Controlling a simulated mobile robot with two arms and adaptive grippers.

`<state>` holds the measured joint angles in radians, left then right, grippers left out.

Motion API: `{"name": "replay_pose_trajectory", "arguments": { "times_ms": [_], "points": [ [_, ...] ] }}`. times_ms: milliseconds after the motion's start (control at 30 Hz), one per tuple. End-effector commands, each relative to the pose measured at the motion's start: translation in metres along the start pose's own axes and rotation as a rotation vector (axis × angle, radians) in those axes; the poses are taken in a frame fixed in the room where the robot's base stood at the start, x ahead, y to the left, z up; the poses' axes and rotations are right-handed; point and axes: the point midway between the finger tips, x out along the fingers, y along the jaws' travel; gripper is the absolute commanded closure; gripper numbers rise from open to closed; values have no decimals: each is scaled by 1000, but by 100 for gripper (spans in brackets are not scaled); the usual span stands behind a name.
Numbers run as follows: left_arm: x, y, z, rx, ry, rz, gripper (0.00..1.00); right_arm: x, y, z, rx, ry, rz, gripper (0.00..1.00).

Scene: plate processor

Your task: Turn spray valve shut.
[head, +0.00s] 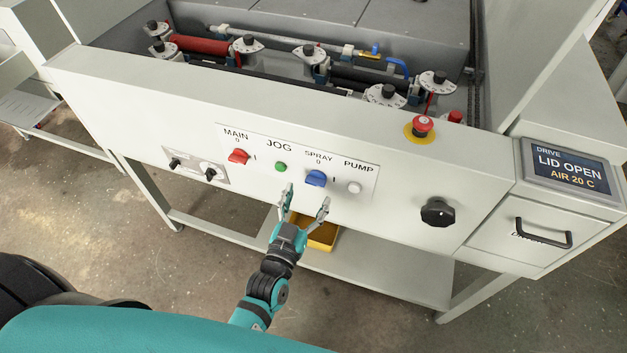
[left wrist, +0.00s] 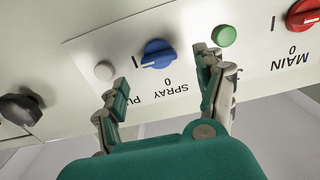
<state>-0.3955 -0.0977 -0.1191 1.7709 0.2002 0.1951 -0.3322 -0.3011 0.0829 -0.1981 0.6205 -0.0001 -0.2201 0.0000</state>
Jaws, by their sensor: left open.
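The blue SPRAY knob (head: 316,179) is on the sloped front panel, with a 0 above it and an I to its right. In the left wrist view the panel appears upside down, and the grip of the blue knob (left wrist: 158,54) lies roughly sideways, toward the I mark. My left gripper (head: 306,203) is open and empty just below the knob, its two fingers spread to either side; contact is not visible. It also shows in the left wrist view (left wrist: 163,80). Inside the machine, a pipe carries a brass fitting with a small blue part (head: 375,50).
The red MAIN knob (head: 238,156), green JOG button (head: 281,167) and white PUMP button (head: 354,188) sit beside the knob. A red emergency button (head: 423,125), black knob (head: 437,212) and LID OPEN display (head: 568,168) are to the right. A yellow bin (head: 322,236) stands below.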

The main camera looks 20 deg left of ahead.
Motion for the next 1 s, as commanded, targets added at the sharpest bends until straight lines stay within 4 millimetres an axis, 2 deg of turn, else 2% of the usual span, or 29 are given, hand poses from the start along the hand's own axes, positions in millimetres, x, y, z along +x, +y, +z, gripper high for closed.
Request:
{"name": "replay_pose_trajectory", "arguments": {
  "times_ms": [100,300,667,1000],
  "points": [
    [23,0,-2,-1,1,0,29,-5,0,-1,0,0,0,100],
    [44,0,0,0,0,0,29,-7,0,-1,0,0,0,100],
    [49,0,1,0,-1,0,29,-8,-1,-1,-1,0,-1,100],
    [48,0,1,0,-1,0,72,-7,-5,-2,0,2,-7,100]
  ]
}}
